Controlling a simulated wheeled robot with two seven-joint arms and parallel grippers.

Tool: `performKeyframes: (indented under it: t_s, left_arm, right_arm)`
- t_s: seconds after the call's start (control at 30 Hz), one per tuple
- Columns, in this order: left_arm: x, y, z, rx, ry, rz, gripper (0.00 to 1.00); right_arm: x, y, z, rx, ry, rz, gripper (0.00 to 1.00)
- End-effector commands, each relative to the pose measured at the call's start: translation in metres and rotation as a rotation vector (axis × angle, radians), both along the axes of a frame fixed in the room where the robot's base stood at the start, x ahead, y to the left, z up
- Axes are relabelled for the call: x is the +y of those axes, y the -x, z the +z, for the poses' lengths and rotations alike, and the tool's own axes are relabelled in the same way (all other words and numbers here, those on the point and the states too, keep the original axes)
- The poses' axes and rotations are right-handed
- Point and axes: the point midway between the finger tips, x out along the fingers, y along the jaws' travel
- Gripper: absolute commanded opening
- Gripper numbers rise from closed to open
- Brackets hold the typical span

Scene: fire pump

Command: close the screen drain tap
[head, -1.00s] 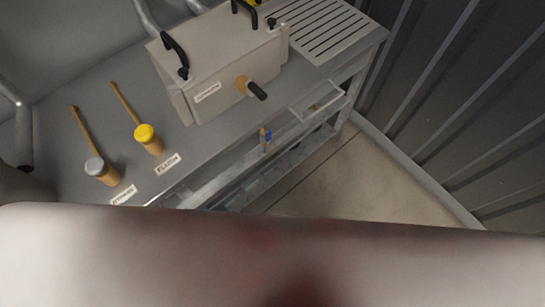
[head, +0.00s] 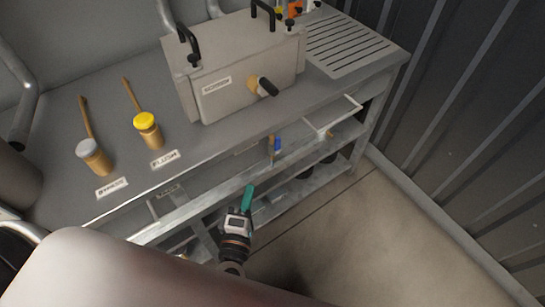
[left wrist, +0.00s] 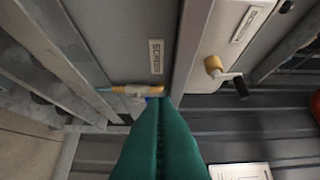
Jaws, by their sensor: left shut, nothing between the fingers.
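The screen drain tap (head: 276,146) is a small brass tap with a blue part, at the front edge of the grey bench below the box. In the left wrist view the tap (left wrist: 133,90) lies across the picture beside a white label starting "SCRE" (left wrist: 156,57). My left gripper (head: 249,188) has green fingers, shut and empty, below and left of the tap in the head view. In the left wrist view its fingertips (left wrist: 165,101) are by the tap's right end, where some blue shows. I cannot tell whether they touch. My right gripper is not in view.
A grey box (head: 225,103) with black handles and a crank (head: 262,86) stands on the bench. A yellow-capped fitting (head: 148,130) and a grey-capped one (head: 94,157) stand to its left. Shelf rails (head: 205,199) run below. The floor (head: 345,220) at right is clear.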

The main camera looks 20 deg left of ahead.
Motion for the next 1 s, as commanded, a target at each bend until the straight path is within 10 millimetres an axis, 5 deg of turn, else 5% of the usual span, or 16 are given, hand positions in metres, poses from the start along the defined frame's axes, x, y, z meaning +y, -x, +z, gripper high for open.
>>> performKeyframes:
  t_s: [0.27,0.77,1.0]
  left_arm:
    - [0.001,-0.008,0.0,-0.001,-0.003,-0.001,0.0]
    - [0.013,-0.104,0.002,-0.002,-0.004,-0.001,0.0]
    - [-0.009,-0.127,-0.001,0.001,-0.003,-0.002,0.0]
  right_arm:
    - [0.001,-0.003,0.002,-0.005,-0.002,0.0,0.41]
    - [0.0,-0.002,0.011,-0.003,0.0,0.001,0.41]
    - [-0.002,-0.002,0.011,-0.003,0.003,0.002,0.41]
